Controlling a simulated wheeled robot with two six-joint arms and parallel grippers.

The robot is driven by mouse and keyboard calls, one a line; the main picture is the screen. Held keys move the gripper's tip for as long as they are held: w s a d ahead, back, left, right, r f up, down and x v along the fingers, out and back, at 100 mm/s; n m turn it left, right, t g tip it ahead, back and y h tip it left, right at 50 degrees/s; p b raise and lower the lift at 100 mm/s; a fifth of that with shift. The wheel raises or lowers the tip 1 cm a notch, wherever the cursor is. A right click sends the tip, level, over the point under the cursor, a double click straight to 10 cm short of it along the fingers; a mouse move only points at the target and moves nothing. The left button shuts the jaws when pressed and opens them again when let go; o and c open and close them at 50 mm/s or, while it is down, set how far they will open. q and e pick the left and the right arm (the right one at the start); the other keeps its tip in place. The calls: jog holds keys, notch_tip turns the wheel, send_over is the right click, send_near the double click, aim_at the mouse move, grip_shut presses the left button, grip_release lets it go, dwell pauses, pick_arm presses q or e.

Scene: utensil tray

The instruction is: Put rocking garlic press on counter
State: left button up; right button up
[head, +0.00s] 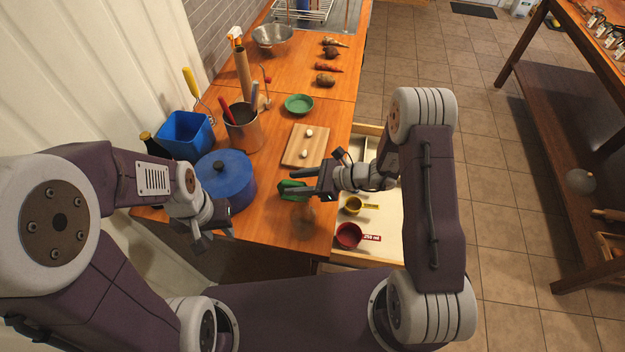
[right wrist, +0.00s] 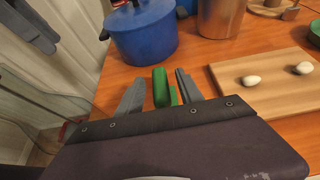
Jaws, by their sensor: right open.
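The green garlic press (head: 292,188) is at the front right part of the wooden counter (head: 268,226), by the cutting board. My right gripper (head: 308,182) is open around or just above it. In the right wrist view the green press (right wrist: 161,88) shows between the two fingers, with gaps beside it. The fingers hide part of it, and I cannot tell whether it touches either one. My left gripper (head: 216,239) hangs low in front of the blue pot, open and empty.
A blue lidded pot (head: 240,188), steel utensil holder (head: 243,133) and blue bin (head: 184,139) stand left. The cutting board (head: 303,158) bears two pale garlic pieces. An open drawer (head: 382,246) right of the counter holds yellow and red measuring cups (head: 348,234).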

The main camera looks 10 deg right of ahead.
jog(key=v, duration=0.9)
jog(key=shift+b, duration=0.3)
